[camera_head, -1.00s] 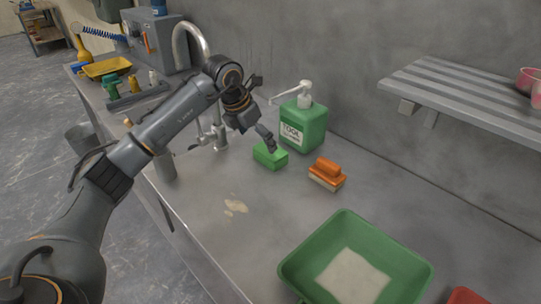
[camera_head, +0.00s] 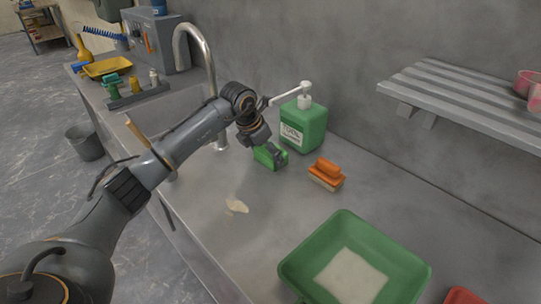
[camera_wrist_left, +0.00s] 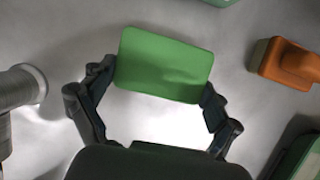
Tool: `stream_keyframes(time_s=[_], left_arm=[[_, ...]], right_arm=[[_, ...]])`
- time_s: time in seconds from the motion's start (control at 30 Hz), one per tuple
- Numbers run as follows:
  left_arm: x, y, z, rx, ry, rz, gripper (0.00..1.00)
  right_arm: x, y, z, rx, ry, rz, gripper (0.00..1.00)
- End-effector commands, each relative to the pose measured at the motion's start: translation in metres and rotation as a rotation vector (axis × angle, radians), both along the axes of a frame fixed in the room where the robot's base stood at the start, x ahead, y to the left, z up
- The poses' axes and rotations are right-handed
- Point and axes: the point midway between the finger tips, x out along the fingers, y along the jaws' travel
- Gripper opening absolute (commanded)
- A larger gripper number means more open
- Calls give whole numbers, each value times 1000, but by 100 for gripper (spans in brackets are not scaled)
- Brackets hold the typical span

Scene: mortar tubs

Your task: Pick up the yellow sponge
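No yellow sponge shows in either view. A green sponge-like block (camera_head: 264,158) lies on the grey counter, left of the green soap bottle. In the left wrist view the block (camera_wrist_left: 165,65) is a flat green rectangle, slightly tilted. My left gripper (camera_head: 271,154) is down at the block and hides part of it in the head view. In the wrist view its fingers (camera_wrist_left: 159,79) are spread, one at each end of the block, close to its edges; I cannot tell if they touch it. My right gripper is not in view.
The green pump bottle (camera_head: 304,126) stands just behind the gripper. An orange-handled brush (camera_head: 327,172) lies to the right. A green tub (camera_head: 310,253) with pale mortar stands in front. A tap (camera_head: 213,75) rises behind my arm. A slatted shelf (camera_head: 465,97) juts from the wall.

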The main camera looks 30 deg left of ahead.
Motion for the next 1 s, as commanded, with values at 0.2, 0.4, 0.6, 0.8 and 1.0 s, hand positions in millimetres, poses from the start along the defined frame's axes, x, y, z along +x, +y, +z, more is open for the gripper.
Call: stream_keyframes(time_s=[0.2,0.4,0.6,0.8,1.0], left_arm=[[0,0,0,0,0,0,77],[0,0,1,0,0,0,77],[0,0,17,0,-1,0,77],[-8,3,48,2,-1,1,77],[-46,5,94,5,-2,-1,77]], right_arm=[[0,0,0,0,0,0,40],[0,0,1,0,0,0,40],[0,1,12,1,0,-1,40],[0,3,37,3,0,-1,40],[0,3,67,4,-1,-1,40]])
